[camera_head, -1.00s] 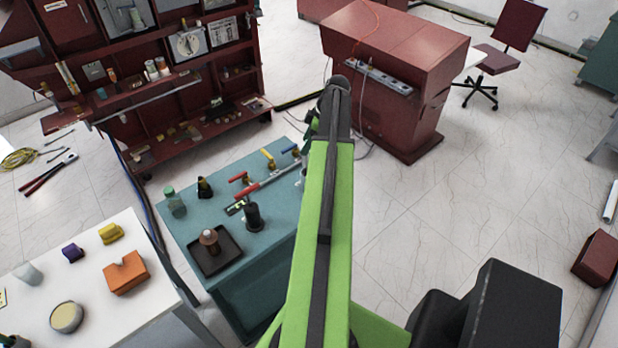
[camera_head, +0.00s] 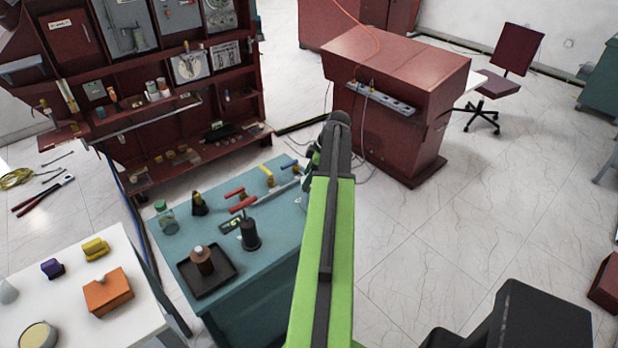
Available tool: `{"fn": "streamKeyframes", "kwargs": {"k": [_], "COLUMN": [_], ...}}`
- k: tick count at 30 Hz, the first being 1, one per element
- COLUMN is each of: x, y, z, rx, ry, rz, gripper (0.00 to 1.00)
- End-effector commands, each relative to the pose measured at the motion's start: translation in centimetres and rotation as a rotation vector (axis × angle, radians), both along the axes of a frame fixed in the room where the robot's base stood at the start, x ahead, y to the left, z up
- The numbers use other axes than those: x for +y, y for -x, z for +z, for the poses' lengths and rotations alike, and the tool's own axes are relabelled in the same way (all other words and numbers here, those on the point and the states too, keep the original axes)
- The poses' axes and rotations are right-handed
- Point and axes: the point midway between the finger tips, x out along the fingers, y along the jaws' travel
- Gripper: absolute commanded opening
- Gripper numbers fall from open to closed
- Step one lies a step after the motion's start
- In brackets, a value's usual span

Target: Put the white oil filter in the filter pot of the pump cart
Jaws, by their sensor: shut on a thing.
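The teal pump cart (camera_head: 235,285) stands left of my arm, with red, yellow and blue valve handles on its top. A dark upright cylinder (camera_head: 250,236) stands on it; I cannot tell whether this is the filter pot. My arm reaches away from the camera past the cart's right edge. Its dark end hides my gripper's fingers and whatever is between them. A pale cylinder (camera_head: 8,291) stands at the left edge of the white table; I cannot tell whether it is an oil filter.
A black tray (camera_head: 232,274) with a brown, pale-topped part sits on the cart. The white table (camera_head: 75,325) holds an orange block (camera_head: 108,291) and other items. A red shelf unit (camera_head: 150,115) and red desk (camera_head: 395,65) stand behind. The floor at right is largely clear.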

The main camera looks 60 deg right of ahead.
Motion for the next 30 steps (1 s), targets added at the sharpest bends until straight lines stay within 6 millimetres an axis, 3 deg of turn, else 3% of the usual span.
{"fn": "streamKeyframes", "kwargs": {"k": [13,14,15,18,30], "x": [-0.03,-0.03,-0.03,-0.04,-0.05], "y": [0.04,0.04,0.05,0.06,0.08], "z": [-1.13,-1.13,-1.12,-1.12,-0.54], "rx": [0.0,0.0,0.0,0.0,0.0], "ry": [0.0,0.0,0.0,0.0,0.0], "rz": [-0.001,-0.001,-0.001,-0.001,-0.001], "gripper": [0.0,0.58,0.64,0.76,0.76]}}
